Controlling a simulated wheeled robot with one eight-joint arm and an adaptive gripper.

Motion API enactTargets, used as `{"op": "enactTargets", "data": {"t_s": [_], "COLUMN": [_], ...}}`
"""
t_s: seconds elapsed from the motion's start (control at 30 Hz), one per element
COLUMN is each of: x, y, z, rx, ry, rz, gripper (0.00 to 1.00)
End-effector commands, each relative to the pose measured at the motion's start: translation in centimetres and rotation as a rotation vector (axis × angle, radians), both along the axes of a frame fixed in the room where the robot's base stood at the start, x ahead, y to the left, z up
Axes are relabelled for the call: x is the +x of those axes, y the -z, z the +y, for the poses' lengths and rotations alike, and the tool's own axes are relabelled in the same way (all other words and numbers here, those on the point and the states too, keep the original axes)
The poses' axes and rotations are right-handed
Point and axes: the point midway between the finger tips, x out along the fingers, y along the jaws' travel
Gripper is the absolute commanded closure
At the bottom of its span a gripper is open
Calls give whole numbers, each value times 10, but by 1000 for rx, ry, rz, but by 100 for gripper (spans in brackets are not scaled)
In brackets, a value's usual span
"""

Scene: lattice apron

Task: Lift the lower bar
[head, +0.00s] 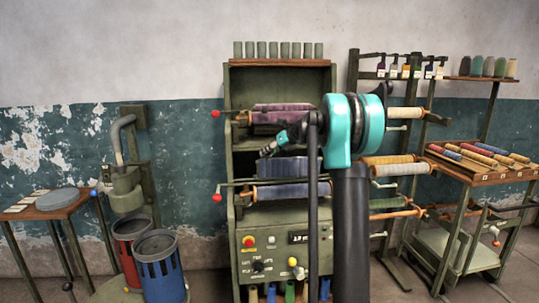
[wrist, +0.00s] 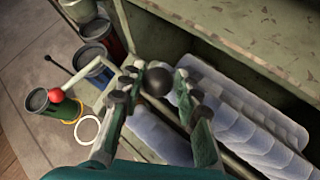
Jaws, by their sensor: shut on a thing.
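The lower bar (head: 240,184) runs across the front of the green machine below a blue roll, with a red knob (head: 217,197) at its left end. A red knob on a pale bar also shows in the wrist view (wrist: 56,95), left of my gripper. My gripper (head: 268,150) is in front of the machine, above the lower bar. In the wrist view its two fingers (wrist: 158,90) are closed around a dark round knob (wrist: 155,82). I cannot tell how this knob joins the lower bar; the fingers and arm hide part of it.
An upper bar with a red knob (head: 216,113) and a purple roll (head: 283,107) sits above. Pale blue rolls (wrist: 235,115) lie close to the right finger. Red and blue bins (head: 160,265) stand left of the machine. A spool rack (head: 465,175) stands at the right.

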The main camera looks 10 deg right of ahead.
Motion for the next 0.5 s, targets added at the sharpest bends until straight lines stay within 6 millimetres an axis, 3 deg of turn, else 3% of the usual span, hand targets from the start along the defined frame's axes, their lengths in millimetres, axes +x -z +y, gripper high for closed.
{"op": "enactTargets", "data": {"t_s": [0.03,0.3,0.33,0.5], "x": [3,2,2,2], "y": [-3,-2,-1,-1], "z": [8,7,7,5], "rx": [10,8,8,6], "ry": [-6,-6,-6,-3], "rz": [-5,-3,-3,-3], "gripper": [100,100,72,51]}}
